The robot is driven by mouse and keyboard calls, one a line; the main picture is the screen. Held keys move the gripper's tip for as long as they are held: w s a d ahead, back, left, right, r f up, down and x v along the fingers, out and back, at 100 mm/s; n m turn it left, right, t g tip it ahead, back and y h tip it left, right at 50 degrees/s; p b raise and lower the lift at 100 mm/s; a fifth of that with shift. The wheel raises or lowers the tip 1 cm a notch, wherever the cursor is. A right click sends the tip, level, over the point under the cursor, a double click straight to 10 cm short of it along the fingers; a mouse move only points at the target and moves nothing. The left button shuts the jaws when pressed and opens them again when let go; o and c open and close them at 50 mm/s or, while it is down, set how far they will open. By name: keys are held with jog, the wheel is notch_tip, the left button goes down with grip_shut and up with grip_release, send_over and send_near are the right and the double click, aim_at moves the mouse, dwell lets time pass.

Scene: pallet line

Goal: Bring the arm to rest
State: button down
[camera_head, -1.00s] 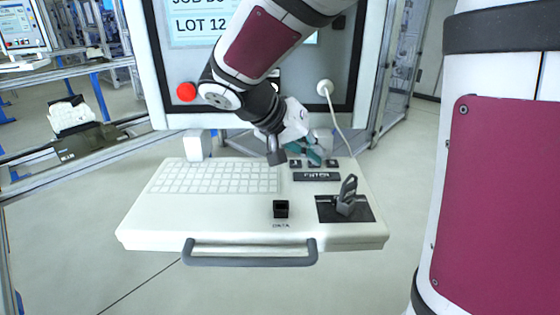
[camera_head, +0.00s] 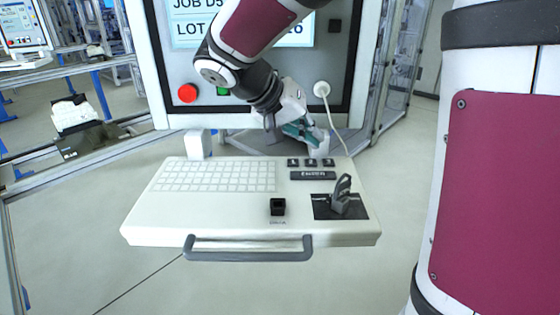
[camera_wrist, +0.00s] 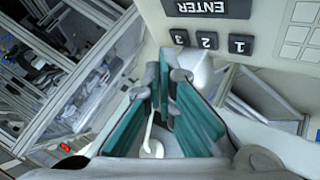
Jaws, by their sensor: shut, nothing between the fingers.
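My gripper (camera_head: 302,132) hangs at the end of my arm in front of the lower edge of the panel (camera_head: 347,60), above the back right of the keyboard shelf (camera_head: 150,218). In the wrist view my gripper (camera_wrist: 166,95) shows its teal-lined fingers shut with nothing held. The ENTER key (camera_head: 313,176) and several small numbered keys (camera_head: 311,162) lie below it, and the gripper is apart from them. The ENTER key also shows upside down in the wrist view (camera_wrist: 208,8).
A red button (camera_head: 187,93) and a green button (camera_head: 222,91) are on the panel. A white cable (camera_head: 332,118) hangs from a round plug (camera_head: 321,89) close to my gripper. A black socket (camera_head: 278,207), a dark clip (camera_head: 342,195) and a grey handle (camera_head: 248,255) are on the shelf.

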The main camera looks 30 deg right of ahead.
jog(key=s+a+n+t+y, duration=0.2)
jog(key=s+a+n+y, duration=0.2)
jog(key=s, duration=0.4)
jog(key=s+a+n+t+y, duration=0.3)
jog(key=s+a+n+y, duration=0.1)
jog(key=s+a, duration=0.3)
jog(key=shift+s+f+y, duration=0.25)
jog(key=shift+s+y, duration=0.35)
jog(key=shift+s, duration=0.6)
jog(key=shift+a, duration=0.1)
